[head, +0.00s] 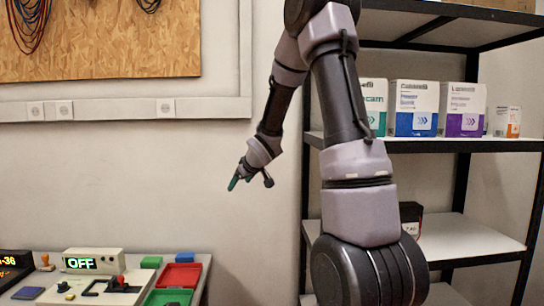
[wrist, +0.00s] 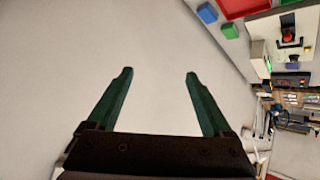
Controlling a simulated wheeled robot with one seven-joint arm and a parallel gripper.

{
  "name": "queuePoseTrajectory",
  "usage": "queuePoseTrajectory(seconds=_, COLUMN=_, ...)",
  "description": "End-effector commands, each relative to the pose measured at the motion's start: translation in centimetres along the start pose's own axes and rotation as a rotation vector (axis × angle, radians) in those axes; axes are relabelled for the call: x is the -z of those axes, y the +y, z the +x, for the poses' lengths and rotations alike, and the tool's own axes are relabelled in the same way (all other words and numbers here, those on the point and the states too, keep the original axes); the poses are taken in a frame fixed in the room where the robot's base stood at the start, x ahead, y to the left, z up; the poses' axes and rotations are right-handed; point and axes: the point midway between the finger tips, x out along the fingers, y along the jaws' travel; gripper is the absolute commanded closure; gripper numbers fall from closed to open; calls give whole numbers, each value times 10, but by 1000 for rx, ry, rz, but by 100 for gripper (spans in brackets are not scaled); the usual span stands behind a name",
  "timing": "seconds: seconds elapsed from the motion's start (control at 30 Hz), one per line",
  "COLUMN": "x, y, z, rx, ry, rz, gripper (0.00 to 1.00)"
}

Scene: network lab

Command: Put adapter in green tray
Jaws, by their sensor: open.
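My gripper (head: 236,182) hangs in the air before the bare wall, above and to the right of the bench. In the wrist view my gripper (wrist: 158,74) has its two green fingers wide apart with nothing between them. I cannot make out with certainty which thing is the adapter.
A red tray (head: 180,276) sits behind the green one, with a green block (head: 151,262) and a blue block (head: 185,257) near it. A device with an OFF display (head: 93,262) stands left. A shelf (head: 470,145) with boxes stands right.

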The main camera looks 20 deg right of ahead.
Motion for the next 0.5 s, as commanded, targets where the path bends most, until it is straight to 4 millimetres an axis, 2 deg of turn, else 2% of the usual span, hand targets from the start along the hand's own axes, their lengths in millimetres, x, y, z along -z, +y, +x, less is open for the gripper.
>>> queuePoseTrajectory(seconds=0.03, x=8, y=6, z=-30, rx=-36, ry=-12, rz=41, gripper=15)
queuePoseTrajectory(seconds=0.23, x=5, y=10, z=-136, rx=-119, ry=-97, rz=255, gripper=15)
queuePoseTrajectory(seconds=0.37, x=-10, y=-4, z=-202, rx=-126, ry=-143, rz=409, gripper=15)
queuePoseTrajectory(seconds=0.5, x=-32, y=-31, z=-267, rx=-88, ry=-188, rz=572, gripper=15)
